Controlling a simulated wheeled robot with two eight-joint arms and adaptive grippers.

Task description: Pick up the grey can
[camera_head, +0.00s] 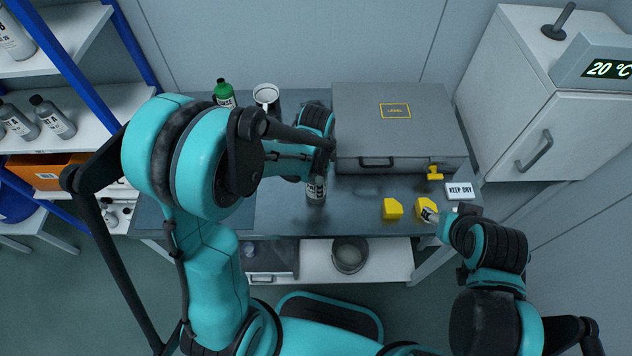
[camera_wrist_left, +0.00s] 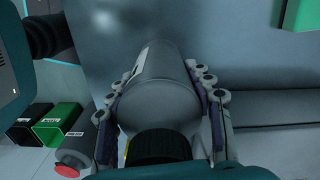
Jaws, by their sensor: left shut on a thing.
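The grey can (camera_head: 316,191) has a pale label with dark print. It shows just below my left wrist, over the front part of the dark worktop (camera_head: 355,212). In the left wrist view the can (camera_wrist_left: 165,75) fills the space between the two fingers, with a black cap toward the camera. My left gripper (camera_wrist_left: 157,92) is shut on it, with a finger along each side. In the head view the arm hides most of this gripper. I cannot tell whether the can touches the worktop. My right gripper (camera_head: 446,222) is at the worktop's front right; its jaw opening is unclear.
A grey case (camera_head: 355,125) stands right of the left gripper. A green-capped bottle (camera_head: 224,93) and a white-rimmed container (camera_head: 266,92) are behind the arm.

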